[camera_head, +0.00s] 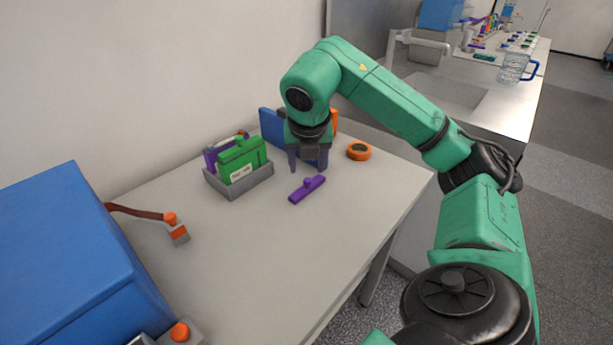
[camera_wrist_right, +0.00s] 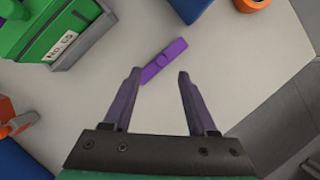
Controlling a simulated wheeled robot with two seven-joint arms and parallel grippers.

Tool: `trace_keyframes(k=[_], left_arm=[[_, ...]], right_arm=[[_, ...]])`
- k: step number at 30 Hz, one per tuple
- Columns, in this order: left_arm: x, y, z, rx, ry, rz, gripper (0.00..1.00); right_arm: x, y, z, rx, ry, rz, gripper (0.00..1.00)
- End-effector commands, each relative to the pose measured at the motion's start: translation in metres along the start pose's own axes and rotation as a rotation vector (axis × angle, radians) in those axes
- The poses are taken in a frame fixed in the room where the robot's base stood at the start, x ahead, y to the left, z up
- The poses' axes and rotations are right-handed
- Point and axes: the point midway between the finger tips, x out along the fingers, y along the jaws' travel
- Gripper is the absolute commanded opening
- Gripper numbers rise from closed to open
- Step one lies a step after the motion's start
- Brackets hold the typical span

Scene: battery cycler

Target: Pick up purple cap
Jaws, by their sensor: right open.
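In the right wrist view the purple cap (camera_wrist_right: 164,60) lies diagonally just beyond my fingertips. My right gripper (camera_head: 308,168) hangs over the table just behind the cap in the head view, fingers pointing down. In the wrist view my right gripper (camera_wrist_right: 159,72) is open with nothing between its fingers. The cap is apart from both fingers. My left gripper is not in view.
A grey tray (camera_head: 241,190) holding a green box (camera_head: 241,160) and a purple item stands left of the cap. A blue object (camera_head: 271,127) stands behind my gripper. An orange ring (camera_head: 359,151) lies to the right. A large blue box (camera_head: 68,255) fills the near left. The table's front middle is clear.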

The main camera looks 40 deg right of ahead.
Motion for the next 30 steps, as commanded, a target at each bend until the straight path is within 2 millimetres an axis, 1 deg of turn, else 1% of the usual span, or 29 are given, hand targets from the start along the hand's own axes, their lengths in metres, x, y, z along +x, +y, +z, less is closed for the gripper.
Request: trace_keyframes(k=[1,5,9,11,13,18,19,20,21,23,30], left_arm=[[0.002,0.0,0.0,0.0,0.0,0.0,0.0],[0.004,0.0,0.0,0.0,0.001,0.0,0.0],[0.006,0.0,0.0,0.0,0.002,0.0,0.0],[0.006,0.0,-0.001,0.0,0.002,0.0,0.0],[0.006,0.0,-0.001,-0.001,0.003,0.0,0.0],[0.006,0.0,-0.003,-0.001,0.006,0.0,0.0],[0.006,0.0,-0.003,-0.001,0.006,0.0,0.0],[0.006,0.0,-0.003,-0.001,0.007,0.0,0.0],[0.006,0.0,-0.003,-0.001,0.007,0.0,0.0],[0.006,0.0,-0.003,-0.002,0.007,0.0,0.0],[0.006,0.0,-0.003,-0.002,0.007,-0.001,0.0]], right_arm=[[0.008,0.0,-0.001,-0.001,0.001,-0.002,0.58],[0.024,-0.002,0.0,-0.001,0.002,-0.002,0.58],[0.051,-0.004,0.0,-0.003,0.003,-0.001,0.58],[0.06,-0.004,0.0,-0.003,0.002,0.001,0.58],[0.065,-0.004,0.0,-0.004,0.001,0.002,0.58],[0.065,-0.003,0.0,-0.004,0.0,0.004,0.58],[0.065,-0.003,0.0,-0.004,0.0,0.004,0.5],[0.065,-0.003,0.0,-0.004,0.0,0.004,0.39],[0.065,-0.003,0.0,-0.004,0.0,0.004,0.24],[0.065,-0.003,0.0,-0.004,0.0,0.004,0.01],[0.065,-0.003,0.0,-0.004,0.001,0.004,0.0]])
